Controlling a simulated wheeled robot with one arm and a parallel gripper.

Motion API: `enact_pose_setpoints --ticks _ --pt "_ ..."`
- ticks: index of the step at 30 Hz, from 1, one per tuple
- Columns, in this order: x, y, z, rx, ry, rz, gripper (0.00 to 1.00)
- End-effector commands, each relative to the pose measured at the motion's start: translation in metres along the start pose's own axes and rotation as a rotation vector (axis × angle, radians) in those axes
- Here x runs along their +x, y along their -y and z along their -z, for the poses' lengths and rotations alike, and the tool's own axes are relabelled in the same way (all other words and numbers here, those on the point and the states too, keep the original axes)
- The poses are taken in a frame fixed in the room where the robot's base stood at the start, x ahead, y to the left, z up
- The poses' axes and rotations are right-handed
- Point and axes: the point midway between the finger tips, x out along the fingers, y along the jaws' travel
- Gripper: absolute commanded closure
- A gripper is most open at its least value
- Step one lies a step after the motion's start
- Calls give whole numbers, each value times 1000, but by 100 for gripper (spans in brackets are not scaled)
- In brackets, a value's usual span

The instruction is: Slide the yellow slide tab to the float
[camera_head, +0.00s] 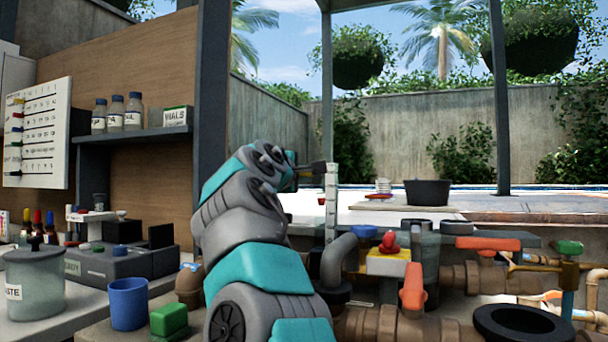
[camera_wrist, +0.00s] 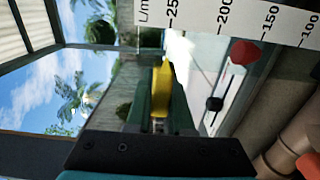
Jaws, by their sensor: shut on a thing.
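The yellow slide tab (camera_wrist: 163,90) stands between the dark green fingers of my gripper (camera_wrist: 160,112) in the wrist view. My gripper is shut on it, beside the 250 mark of the white L/min scale (camera_wrist: 200,14). The red float (camera_wrist: 245,52) shows between the 200 and 150 marks, apart from the tab and lower on the scale. In the head view my gripper (camera_head: 316,172) is at the upper part of the upright scale (camera_head: 331,200), and the red float (camera_head: 321,201) shows small below it. The tab is hard to make out there.
Pipes with orange valve handles (camera_head: 413,287) and a yellow box with a red knob (camera_head: 388,262) stand low at right. A grey curved pipe (camera_head: 338,258) is close below the scale. A blue cup (camera_head: 128,304) and a lidded jar (camera_head: 35,285) stand on the left bench.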

Motion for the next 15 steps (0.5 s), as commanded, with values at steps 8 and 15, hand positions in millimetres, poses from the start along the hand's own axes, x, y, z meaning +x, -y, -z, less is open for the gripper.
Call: enact_pose_setpoints --ticks 8,15 --pt "-2 -4 1 9 -12 -12 100" --pt "-7 -8 3 19 -25 -26 100"
